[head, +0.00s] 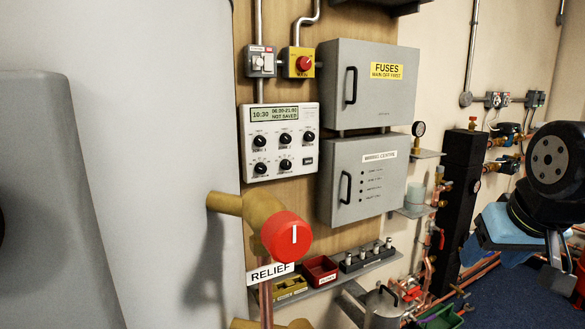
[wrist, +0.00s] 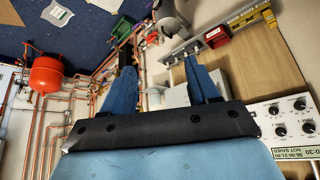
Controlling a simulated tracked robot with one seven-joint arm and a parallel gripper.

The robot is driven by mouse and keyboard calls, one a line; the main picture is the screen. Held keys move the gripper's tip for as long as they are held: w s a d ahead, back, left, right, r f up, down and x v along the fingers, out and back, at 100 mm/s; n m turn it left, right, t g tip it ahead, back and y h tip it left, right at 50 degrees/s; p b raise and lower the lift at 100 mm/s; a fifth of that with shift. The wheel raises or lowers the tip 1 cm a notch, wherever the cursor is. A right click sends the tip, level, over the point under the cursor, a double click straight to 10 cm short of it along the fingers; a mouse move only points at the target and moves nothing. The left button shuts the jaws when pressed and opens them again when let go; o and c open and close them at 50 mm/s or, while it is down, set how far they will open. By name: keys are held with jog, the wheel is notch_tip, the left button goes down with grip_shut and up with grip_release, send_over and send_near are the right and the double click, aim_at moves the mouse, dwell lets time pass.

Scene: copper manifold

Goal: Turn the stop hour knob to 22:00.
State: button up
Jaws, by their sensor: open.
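The white timer panel (head: 253,158) is on the wooden board in the head view. Its display (head: 274,115) reads 10:30, what looks like 06:00-21:00, and NOT SAVED. Several black knobs sit below in two rows, with a small dark button at lower right. Their labels are too small to tell which is the stop hour knob. The panel also shows, cut off, at the lower right of the wrist view (wrist: 284,142). My gripper (wrist: 160,65) is open and empty, its two blue fingers apart. In the head view it is far right of the panel, touching no knob.
The red-capped relief valve (head: 287,237) stands out below the panel. Grey fuse (head: 335,90) and wiring centre (head: 333,155) boxes are to its right. A shelf with a red bin (head: 320,269) lies below. A red switch (head: 303,63) is above. Space before the panel looks clear.

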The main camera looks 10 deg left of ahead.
jog(key=w+a+n+t+y, duration=0.2)
jog(key=w+a+n+t, duration=0.1)
jog(key=w, duration=0.9)
jog(key=n+t+y, duration=0.5)
jog(key=n+y, duration=0.4)
jog(key=n, duration=0.1)
send_near(287, 166)
jog(key=x, duration=0.8)
jog(key=shift+w+a+r, duration=0.1)
jog(key=shift+w, duration=0.1)
jog(key=c, duration=1)
jog(key=shift+s+a, duration=0.1)
jog(key=shift+a, duration=0.05)
